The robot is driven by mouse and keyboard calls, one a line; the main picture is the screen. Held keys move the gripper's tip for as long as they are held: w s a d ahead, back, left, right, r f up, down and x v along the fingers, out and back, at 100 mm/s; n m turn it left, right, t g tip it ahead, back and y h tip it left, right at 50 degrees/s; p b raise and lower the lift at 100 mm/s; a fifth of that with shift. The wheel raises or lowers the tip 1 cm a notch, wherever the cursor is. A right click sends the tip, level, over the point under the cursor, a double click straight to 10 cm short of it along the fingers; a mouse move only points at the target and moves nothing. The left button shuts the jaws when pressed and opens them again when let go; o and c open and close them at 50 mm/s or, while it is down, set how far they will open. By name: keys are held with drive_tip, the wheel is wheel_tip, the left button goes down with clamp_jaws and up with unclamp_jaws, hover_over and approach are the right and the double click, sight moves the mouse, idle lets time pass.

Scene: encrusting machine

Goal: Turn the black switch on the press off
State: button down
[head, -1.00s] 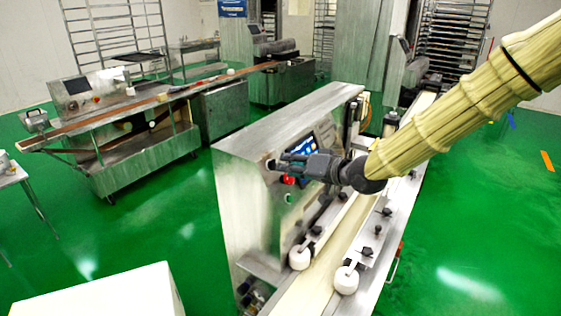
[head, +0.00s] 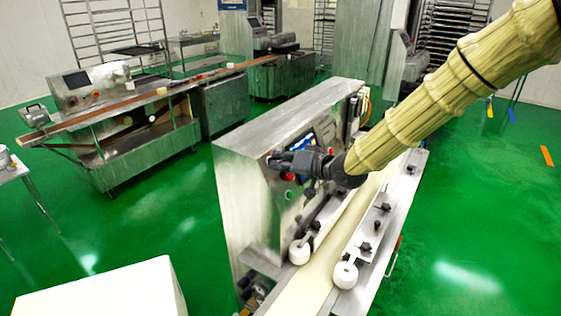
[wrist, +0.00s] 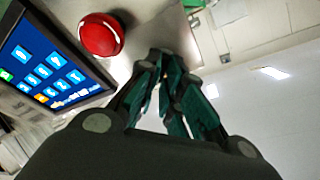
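The press (head: 245,175) is a tall metal machine in the middle of the head view. Its front panel carries a blue touch screen (wrist: 48,70) and a round red button (wrist: 101,35). My gripper (head: 274,160) reaches to the upper part of this panel, in front of the screen. In the wrist view, the dark fingers of my gripper (wrist: 166,58) draw together close to the panel, right of the red button. I cannot make out the black switch; the fingers may hide it. I cannot tell whether anything is between the fingertips.
The press's pale conveyor belt (head: 322,275) runs below my arm, with metal rails and white rollers (head: 345,274) beside it. A white box top (head: 105,292) is at the lower left. Another machine (head: 125,125) stands behind at the left.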

drive_tip(key=shift+f+n+b, duration=0.1)
drive_tip(key=shift+n+b, duration=0.2)
drive_tip(key=shift+n, duration=0.1)
drive_tip(key=n+y+b, duration=0.1)
drive_tip(key=n+b, duration=0.1)
drive_tip(key=n, duration=0.2)
drive_tip(key=shift+g, duration=0.3)
drive_tip(key=n+g+y+b, duration=0.1)
drive_tip(key=n+b, duration=0.1)
drive_tip(key=n, duration=0.5)
drive_tip(key=n+g+b, duration=0.1)
drive_tip(key=n, duration=0.3)
drive_tip(key=shift+w+d+y, duration=0.1)
drive_tip(key=shift+y, duration=0.2)
drive_tip(key=shift+n+g+b, duration=0.6)
drive_tip(key=shift+n+b, duration=0.2)
drive_tip(key=shift+n, duration=1.4)
drive_tip(key=c, duration=1.6)
unclamp_jaws()
drive_tip(key=shift+o, duration=0.2)
